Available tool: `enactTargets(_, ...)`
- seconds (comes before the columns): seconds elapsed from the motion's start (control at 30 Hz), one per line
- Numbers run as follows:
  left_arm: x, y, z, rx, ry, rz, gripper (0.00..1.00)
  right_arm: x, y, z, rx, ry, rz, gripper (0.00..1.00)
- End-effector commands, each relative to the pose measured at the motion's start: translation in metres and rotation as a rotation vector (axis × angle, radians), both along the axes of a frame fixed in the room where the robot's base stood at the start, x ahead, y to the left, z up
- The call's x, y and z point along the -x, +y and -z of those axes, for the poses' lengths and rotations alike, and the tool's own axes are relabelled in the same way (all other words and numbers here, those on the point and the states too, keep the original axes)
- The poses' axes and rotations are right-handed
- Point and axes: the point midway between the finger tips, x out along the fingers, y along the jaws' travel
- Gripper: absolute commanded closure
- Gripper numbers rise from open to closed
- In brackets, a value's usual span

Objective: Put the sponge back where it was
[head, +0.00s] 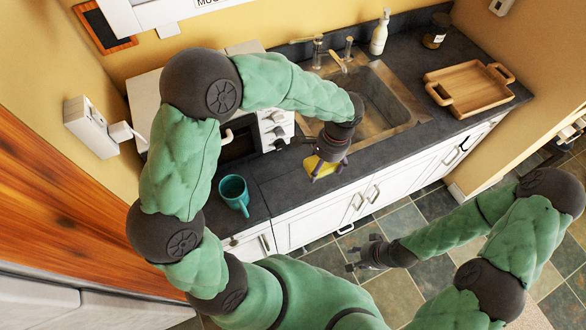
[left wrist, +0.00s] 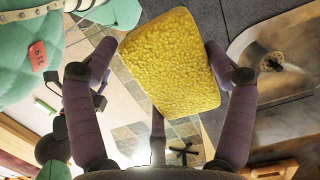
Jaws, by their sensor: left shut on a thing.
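The yellow sponge (head: 326,170) is held by my left gripper (head: 329,169) near the counter's front edge, just left of the sink. In the left wrist view the sponge (left wrist: 172,62) sits tilted between the two fingers of my left gripper (left wrist: 162,58), with both fingers closed against its sides. It looks raised above the worktop, though the exact height is hard to tell. My right gripper (head: 361,254) is empty, with its fingers apart, low over the floor in front of the cabinets.
The metal sink (head: 385,97) with its tap lies right of my left gripper. A wooden tray (head: 468,88), a soap bottle (head: 379,33) and a jar (head: 436,31) stand on the counter (head: 290,172). A teal mug (head: 234,193) stands left, in front of a white oven (head: 272,128).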

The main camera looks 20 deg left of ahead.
Motion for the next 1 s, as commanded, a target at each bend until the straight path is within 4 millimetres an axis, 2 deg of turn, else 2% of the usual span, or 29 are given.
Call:
enactTargets(0.03,0.000,0.013,0.006,-0.001,0.002,-0.006,0.39,0.000,0.000,0.001,0.000,-0.001,0.000,0.60)
enactTargets(0.2,0.000,0.049,0.022,0.000,0.001,-0.006,0.39,-0.001,0.000,0.003,0.000,-0.001,0.000,0.60)
enactTargets(0.4,0.001,0.075,0.055,-0.001,0.003,-0.002,0.39,-0.001,0.000,0.007,0.000,-0.002,0.001,0.60)
enactTargets(0.77,0.000,0.094,0.078,-0.001,0.002,0.000,0.39,-0.001,0.000,0.009,0.000,-0.002,0.001,0.60)
enactTargets(0.83,0.001,0.100,0.085,-0.001,0.002,-0.001,0.39,-0.001,0.000,0.010,0.000,-0.002,0.001,0.60)
enactTargets(1.0,0.000,0.098,0.109,-0.001,0.001,0.001,0.39,-0.001,0.000,0.014,0.000,-0.002,0.001,0.60)
